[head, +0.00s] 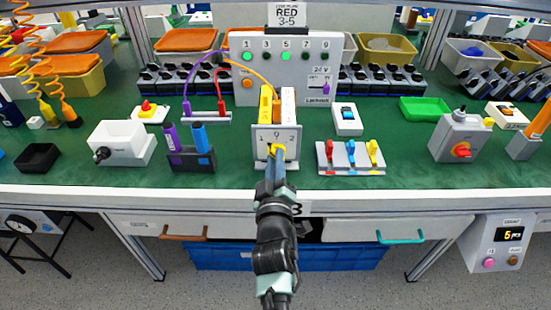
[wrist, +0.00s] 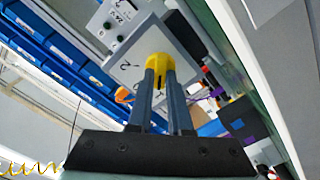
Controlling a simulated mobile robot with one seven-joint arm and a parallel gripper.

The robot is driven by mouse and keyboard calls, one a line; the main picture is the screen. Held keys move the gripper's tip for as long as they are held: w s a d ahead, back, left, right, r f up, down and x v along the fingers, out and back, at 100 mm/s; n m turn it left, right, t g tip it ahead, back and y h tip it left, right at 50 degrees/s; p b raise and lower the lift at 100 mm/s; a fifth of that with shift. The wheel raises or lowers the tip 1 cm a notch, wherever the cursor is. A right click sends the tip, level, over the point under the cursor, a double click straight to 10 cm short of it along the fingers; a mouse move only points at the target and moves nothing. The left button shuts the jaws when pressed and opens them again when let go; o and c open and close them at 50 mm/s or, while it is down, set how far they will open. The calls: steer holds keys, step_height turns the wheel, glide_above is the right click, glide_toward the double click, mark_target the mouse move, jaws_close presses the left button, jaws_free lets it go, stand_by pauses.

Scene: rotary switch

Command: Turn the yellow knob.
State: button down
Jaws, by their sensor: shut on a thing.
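The yellow knob (head: 277,151) sits on the front face of a small grey switch box (head: 263,140) in the middle of the green bench. The face carries printed marks, among them a 9 and a 2. My gripper (head: 275,160) reaches the knob from the front edge of the bench and is shut on it. In the wrist view the two fingers (wrist: 158,78) lie on either side of the yellow knob (wrist: 158,62), with the tilted grey box face (wrist: 125,68) behind. The fingers hide part of the knob and the lower part of the face.
A row of red, blue and yellow levers (head: 350,155) stands to the right. A holder with purple and blue pens (head: 190,158) stands to the left. A grey panel with green lights (head: 288,70) rises behind. Bare green bench lies between these things.

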steer(key=shift+n, duration=0.4)
steer(key=c, duration=0.8)
jaws_free()
steer(key=shift+c, duration=0.2)
steer(key=shift+s, duration=0.1)
steer(key=s+p, duration=0.6)
steer(key=s, duration=0.7)
steer(key=shift+w, duration=0.1)
